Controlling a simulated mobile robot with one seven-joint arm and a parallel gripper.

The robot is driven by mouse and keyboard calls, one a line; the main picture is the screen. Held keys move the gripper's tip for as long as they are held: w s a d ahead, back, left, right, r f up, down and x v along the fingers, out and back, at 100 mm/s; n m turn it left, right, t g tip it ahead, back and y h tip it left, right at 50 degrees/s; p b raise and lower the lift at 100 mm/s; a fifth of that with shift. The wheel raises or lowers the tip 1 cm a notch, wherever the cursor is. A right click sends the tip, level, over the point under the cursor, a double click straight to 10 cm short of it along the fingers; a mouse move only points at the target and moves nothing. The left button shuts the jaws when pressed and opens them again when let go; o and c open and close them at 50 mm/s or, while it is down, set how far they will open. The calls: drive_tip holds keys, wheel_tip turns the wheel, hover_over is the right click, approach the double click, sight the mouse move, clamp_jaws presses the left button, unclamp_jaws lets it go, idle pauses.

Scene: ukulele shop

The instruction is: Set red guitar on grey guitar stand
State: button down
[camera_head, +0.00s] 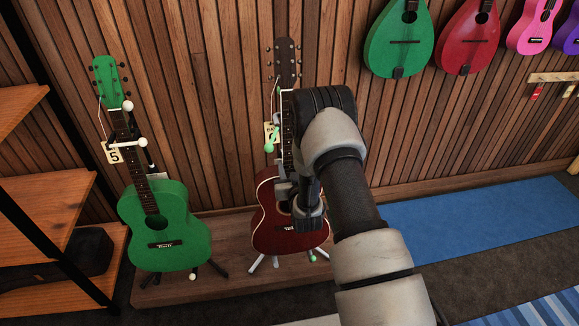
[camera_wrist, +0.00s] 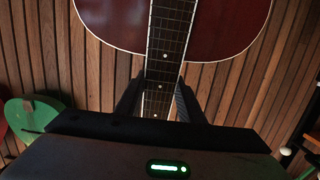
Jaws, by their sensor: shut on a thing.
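The red guitar (camera_head: 264,217) is upright in front of the wood wall, at the middle of the head view. Its body also shows in the wrist view (camera_wrist: 113,22), with the neck running down between my fingers. My gripper (camera_wrist: 160,103) is shut on the guitar's neck. In the head view my arm hides part of the body and neck. The grey guitar stand (camera_head: 257,264) shows pale legs below the guitar and a green-tipped arm beside the neck. The guitar is in front of the stand's upright; I cannot tell whether its body rests on the supports.
A green guitar (camera_head: 165,220) stands on a dark stand to the left, on the same low wooden platform (camera_head: 240,290). Wooden shelves (camera_head: 45,208) are at the far left. Instruments hang on the wall at upper right. A blue mat (camera_head: 480,215) lies clear at right.

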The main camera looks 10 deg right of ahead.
drive_tip(key=shift+w+r, duration=0.1)
drive_tip(key=shift+r, duration=0.15)
